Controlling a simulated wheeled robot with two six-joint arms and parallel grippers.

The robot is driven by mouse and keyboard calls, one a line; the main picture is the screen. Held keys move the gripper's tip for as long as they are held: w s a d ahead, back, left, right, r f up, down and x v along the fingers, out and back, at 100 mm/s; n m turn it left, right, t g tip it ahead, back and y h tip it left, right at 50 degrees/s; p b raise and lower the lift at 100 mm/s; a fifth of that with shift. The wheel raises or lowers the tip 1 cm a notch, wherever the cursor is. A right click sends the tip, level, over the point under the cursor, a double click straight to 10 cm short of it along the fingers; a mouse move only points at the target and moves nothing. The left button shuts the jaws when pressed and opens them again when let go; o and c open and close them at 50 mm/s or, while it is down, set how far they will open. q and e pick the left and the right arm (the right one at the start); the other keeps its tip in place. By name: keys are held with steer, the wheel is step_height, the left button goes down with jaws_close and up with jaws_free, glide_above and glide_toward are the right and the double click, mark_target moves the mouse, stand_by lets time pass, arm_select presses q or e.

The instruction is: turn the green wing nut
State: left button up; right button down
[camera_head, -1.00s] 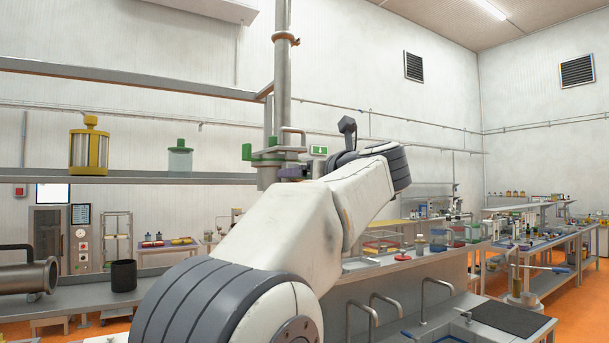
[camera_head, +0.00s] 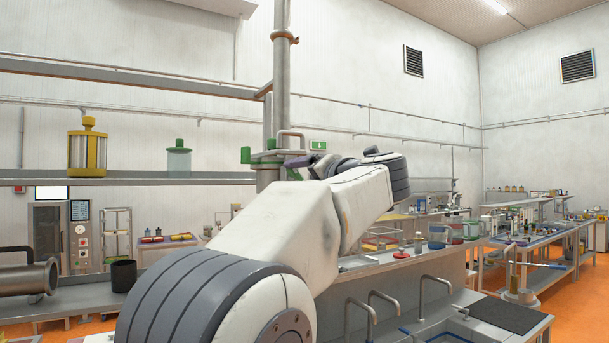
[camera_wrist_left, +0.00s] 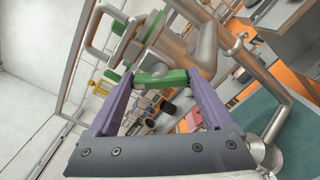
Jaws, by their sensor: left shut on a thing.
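The green wing nut (camera_wrist_left: 162,79) is a green bar between the two purple fingers of my left gripper (camera_wrist_left: 160,84) in the left wrist view. The fingers are shut on its ends. In the head view my left gripper (camera_head: 300,162) is at the clamp fitting on the vertical pipe, mostly hidden by my white and grey arm. A green piece (camera_head: 293,174) shows just below the purple finger there. Another green part (camera_head: 245,154) sits on the left of the fitting. My right gripper is in neither view.
The vertical metal pipe (camera_head: 282,80) with a bent handle (camera_head: 291,134) rises beside the gripper. A shelf (camera_head: 130,178) on the left bears a yellow-framed vessel (camera_head: 88,150) and a green-lidded jar (camera_head: 179,160). A black cup (camera_head: 123,275) stands on the lower bench.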

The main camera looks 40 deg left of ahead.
arm_select(q)
steer(key=shift+f+m+p, duration=0.15)
steer(key=shift+m+p, duration=5.2)
steer(key=shift+m, duration=3.55)
steer(key=o, duration=1.1)
steer(key=shift+a+f, duration=0.1)
steer(key=shift+o, duration=0.2)
steer(key=b+v, duration=0.5)
steer(key=v, duration=0.5)
steer(key=shift+s+d, duration=0.15)
steer(key=shift+d, duration=0.05)
